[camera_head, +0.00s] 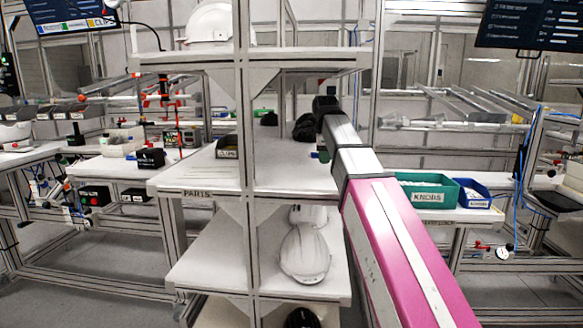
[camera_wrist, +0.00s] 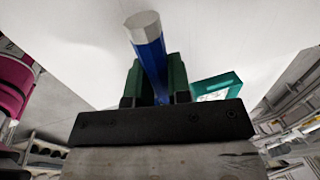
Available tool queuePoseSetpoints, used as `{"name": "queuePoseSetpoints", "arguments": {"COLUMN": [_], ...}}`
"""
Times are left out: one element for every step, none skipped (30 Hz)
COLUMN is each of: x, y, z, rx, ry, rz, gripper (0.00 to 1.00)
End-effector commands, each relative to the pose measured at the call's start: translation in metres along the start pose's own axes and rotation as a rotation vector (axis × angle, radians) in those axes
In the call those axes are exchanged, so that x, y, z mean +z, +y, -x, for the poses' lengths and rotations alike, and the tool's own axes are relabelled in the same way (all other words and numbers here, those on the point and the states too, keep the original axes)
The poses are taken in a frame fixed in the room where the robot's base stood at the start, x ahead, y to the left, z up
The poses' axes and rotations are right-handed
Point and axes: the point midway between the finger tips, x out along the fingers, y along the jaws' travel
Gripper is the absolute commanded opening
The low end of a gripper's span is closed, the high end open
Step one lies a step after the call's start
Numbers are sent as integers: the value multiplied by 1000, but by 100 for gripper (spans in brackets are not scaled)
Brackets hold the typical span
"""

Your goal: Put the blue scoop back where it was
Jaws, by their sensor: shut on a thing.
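My gripper (camera_wrist: 153,88) is shut on the blue scoop (camera_wrist: 152,62), seen in the wrist view. Its dark green fingers stand on both sides of a blue shaft with a pale grey, faceted end. The rest of the scoop is hidden. In the head view, my arm reaches over the right side of the middle shelf (camera_head: 285,178). Only a small green and bluish bit shows at the arm's end there, so I cannot make out the scoop's shape or whether it touches the shelf.
A teal KNOBS bin (camera_head: 425,190) and a blue bin (camera_head: 470,193) stand on a bench right of my arm. White helmet shells (camera_head: 304,254) lie on the lower shelf, another (camera_head: 208,24) on top. Upright posts (camera_head: 243,120) frame the rack. Dark objects (camera_head: 305,127) sit behind my arm's end.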

Motion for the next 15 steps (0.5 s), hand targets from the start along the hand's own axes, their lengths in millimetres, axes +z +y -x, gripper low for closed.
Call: {"name": "queuePoseSetpoints", "arguments": {"x": [15,22,31,38,45,54,61,68,77,84,91,100,106,113,120], "y": [-1,-1,-1,-1,-1,-1,-1,-1,-1,-1,-1,0,0,0,0], "z": [1,1,1,1,2,2,2,2,2,2,2,2,2,2,2], "rx": [0,0,0,-1,-1,-1,-1,-1,-1,-1,-1,0,0,0,0], "ry": [-1,-1,-1,-1,-1,0,0,0,0,0,0,0,0,0,0], "rz": [3,4,3,3,3,3,3,3,3,3,3,3,3,2,2], "gripper": [0,0,0,0,0,0,0,0,0,0,0,0,0,0,0]}}
